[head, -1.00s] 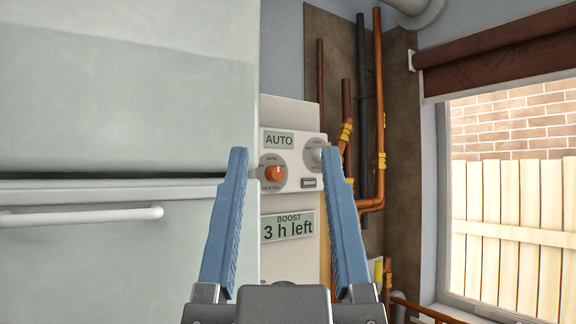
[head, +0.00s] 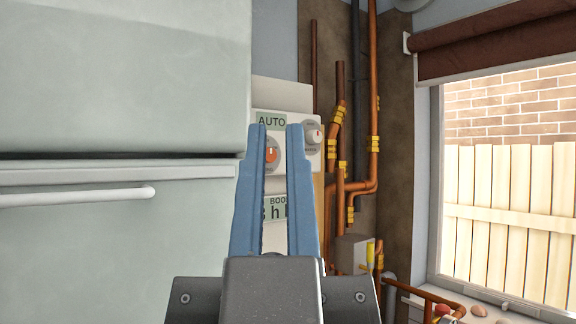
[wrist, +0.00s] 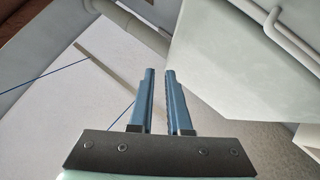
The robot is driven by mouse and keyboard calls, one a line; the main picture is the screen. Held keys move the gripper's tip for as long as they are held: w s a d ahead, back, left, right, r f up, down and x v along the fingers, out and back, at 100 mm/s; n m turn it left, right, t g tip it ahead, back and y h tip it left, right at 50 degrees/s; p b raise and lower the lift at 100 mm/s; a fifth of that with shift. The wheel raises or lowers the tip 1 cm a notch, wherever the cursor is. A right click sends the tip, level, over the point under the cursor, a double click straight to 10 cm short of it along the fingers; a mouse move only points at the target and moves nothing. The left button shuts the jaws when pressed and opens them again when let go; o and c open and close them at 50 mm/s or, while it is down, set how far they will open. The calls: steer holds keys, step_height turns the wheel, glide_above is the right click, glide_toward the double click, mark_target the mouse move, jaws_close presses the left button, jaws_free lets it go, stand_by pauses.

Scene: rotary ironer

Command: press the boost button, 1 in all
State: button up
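A pale control unit (head: 280,94) stands beside the cabinet in the head view, with an AUTO display (head: 271,118), an orange knob (head: 271,154) and a white-grey knob (head: 312,134). Its BOOST display (head: 275,208) is partly covered; "3 h" shows between my fingers. The small dark button seen earlier below the right knob is hidden behind my right finger. My gripper (head: 275,128) points up in front of the unit. Its blue fingers are close together, with a narrow empty gap. They also show in the wrist view (wrist: 159,72); whether they touch the unit cannot be told.
A large pale cabinet (head: 120,80) with a white bar handle (head: 80,197) fills the left. Copper pipes (head: 373,100) run up the wall right of the unit. A window (head: 505,190) is at the far right.

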jaws_close()
stand_by(0.5)
stand_by(0.8)
steer(key=w+d+f+m+g+p, duration=0.1)
steer(key=w+d, duration=0.4)
steer(key=w, duration=0.6)
steer(key=w+d+f+m+g+h+p, duration=0.1)
steer(key=w+d+p, duration=0.5)
steer(key=w, duration=0.6)
steer(key=shift+w+d+f+m+g+h, duration=0.2)
steer(key=shift+f+m+g+h, duration=0.1)
steer(key=shift+m+g, duration=0.5)
steer(key=shift+w+a+r+p, duration=0.1)
steer(key=shift+p, duration=0.2)
